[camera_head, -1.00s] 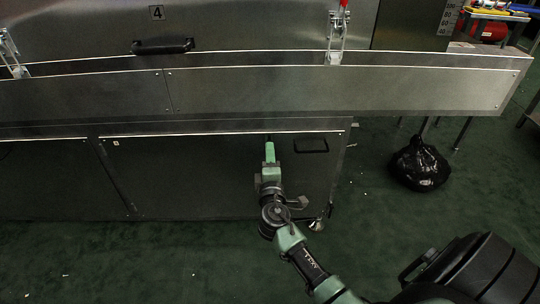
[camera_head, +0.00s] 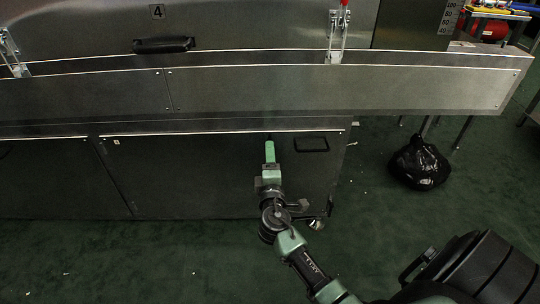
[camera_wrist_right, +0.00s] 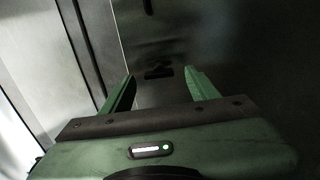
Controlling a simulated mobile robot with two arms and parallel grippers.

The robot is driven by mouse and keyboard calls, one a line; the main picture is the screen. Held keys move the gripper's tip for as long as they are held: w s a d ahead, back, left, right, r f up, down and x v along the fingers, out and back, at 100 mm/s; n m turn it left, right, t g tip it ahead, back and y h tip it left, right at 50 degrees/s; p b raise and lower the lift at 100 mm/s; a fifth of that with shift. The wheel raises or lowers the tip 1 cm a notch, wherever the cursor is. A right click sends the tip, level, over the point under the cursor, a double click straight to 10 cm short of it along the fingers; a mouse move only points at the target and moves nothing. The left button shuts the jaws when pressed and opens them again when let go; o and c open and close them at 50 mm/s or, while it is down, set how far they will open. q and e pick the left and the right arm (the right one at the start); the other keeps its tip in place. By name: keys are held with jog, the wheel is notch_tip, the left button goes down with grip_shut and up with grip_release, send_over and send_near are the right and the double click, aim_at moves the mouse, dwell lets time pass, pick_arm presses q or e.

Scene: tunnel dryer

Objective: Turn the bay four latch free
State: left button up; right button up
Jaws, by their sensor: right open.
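A toggle latch (camera_head: 337,38) with a red-tipped upright lever stands on the dryer's upper ledge, right of the number 4 plate (camera_head: 157,12). A second metal latch (camera_head: 12,52) shows at the far left edge. I cannot tell from the picture whether either latch is fastened. My right gripper (camera_head: 269,147) is in front of the lower dryer panel, below and left of the red-tipped latch and apart from it. In the right wrist view my right gripper (camera_wrist_right: 158,84) has its two green fingers spread with nothing between them. My left gripper is not in view.
A black handle (camera_head: 163,45) sits on the bay four cover. A long metal ledge (camera_head: 340,88) runs across the dryer front. The lower panel has a dark recessed handle (camera_head: 311,145). A black bag (camera_head: 419,163) lies on the green floor at right. Open floor lies in front.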

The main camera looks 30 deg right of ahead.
jog(key=v, duration=0.6)
jog(key=shift+s+a, duration=0.15)
jog(key=shift+s, duration=0.05)
